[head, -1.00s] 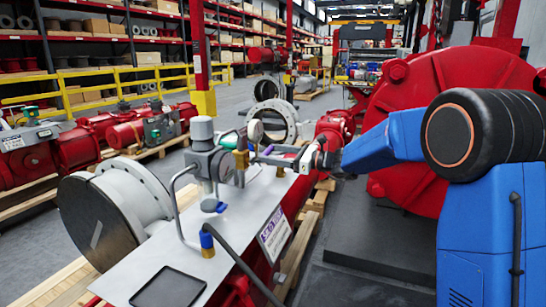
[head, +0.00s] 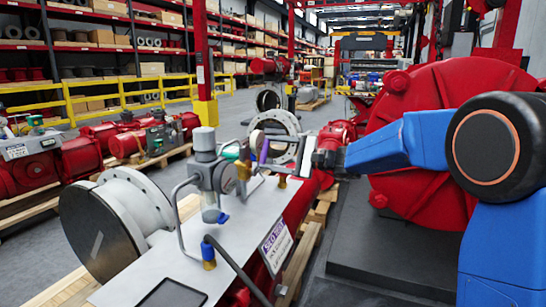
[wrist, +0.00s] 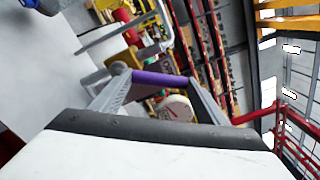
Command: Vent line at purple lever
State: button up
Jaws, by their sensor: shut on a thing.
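The purple lever (head: 264,151) stands roughly upright among the fittings on top of the grey panel. In the wrist view the purple lever (wrist: 160,79) lies across between the two grey fingers. My gripper (wrist: 156,86) is shut on it. In the head view my gripper (head: 272,151) reaches in from the right, and its fingers are small and partly blended with the fittings. A round gauge with a pale face and red marking (wrist: 178,108) shows just behind the lever in the wrist view. The lever's pivot is hard to make out.
The grey panel (head: 150,270) carries a grey regulator (head: 205,165), bent tubes and a black hose with a blue-and-brass fitting (head: 208,252), close to the lever. A large flange (head: 110,220) stands at left. A big red disc housing (head: 430,150) stands behind my arm.

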jog(key=shift+s+a+r+n, duration=0.2)
jog(key=shift+s+n, duration=0.3)
jog(key=shift+n, duration=0.45)
jog(key=shift+s+a+r+n, duration=0.15)
jog(key=shift+s+n, duration=0.4)
jog(key=shift+n, duration=0.35)
jog(key=shift+s+a+r+n, duration=0.1)
jog(key=shift+s+a+n, duration=0.1)
jog(key=shift+s+n, duration=0.55)
jog(key=shift+w+n, duration=0.2)
jog(key=shift+n, duration=0.1)
jog(key=o, duration=1.5)
jog(key=v, duration=1.7)
jog(key=shift+d, duration=0.2)
jog(key=shift+s+r, duration=0.1)
